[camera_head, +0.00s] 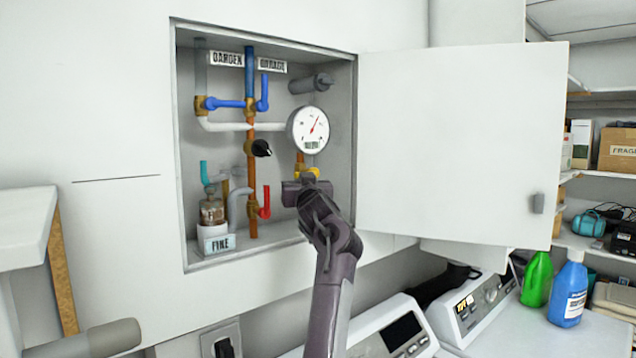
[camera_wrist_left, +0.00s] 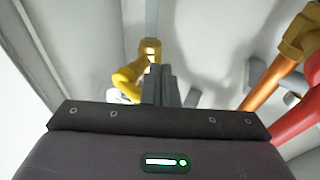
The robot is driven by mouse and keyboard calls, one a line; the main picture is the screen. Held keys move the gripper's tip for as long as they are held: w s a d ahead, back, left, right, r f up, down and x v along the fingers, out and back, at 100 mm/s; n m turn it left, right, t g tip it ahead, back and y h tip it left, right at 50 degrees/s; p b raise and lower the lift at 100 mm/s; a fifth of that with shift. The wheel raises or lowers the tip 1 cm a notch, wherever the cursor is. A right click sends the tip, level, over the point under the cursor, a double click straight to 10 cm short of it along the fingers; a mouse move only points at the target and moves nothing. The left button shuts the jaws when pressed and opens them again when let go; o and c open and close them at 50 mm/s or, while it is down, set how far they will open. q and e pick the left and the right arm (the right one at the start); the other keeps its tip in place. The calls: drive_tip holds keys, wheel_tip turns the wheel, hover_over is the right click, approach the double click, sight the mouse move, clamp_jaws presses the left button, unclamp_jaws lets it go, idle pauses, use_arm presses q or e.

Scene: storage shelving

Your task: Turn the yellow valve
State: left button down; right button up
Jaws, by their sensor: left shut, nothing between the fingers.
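The yellow valve (camera_head: 312,171) is inside an open wall cabinet, just below a round white gauge (camera_head: 310,130). My left gripper (camera_head: 307,181) reaches into the cabinet and covers most of the valve in the head view. In the left wrist view, the valve's yellow handle (camera_wrist_left: 128,75) lies just left of the shut fingers (camera_wrist_left: 164,80), with its yellow fitting behind. The fingers are shut and empty. They look close beside the handle, but I cannot tell whether they touch it. My right gripper is out of view.
The cabinet (camera_head: 180,150) also holds copper and blue pipes, a black knob (camera_head: 261,148) and a red handle (camera_head: 265,203). The cabinet door (camera_head: 455,145) stands open at the right. Machines below, with green (camera_head: 537,280) and blue (camera_head: 568,292) bottles, stand at the lower right.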

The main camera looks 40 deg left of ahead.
use_arm(q)
drive_tip(key=shift+d+r, duration=0.2)
drive_tip(key=shift+d, duration=0.2)
drive_tip(key=s+d+f, duration=0.1)
drive_tip(key=d, duration=0.8)
drive_tip(key=shift+s+d, duration=0.15)
drive_tip(key=shift+d, duration=0.15)
drive_tip(key=shift+a+f, duration=0.2)
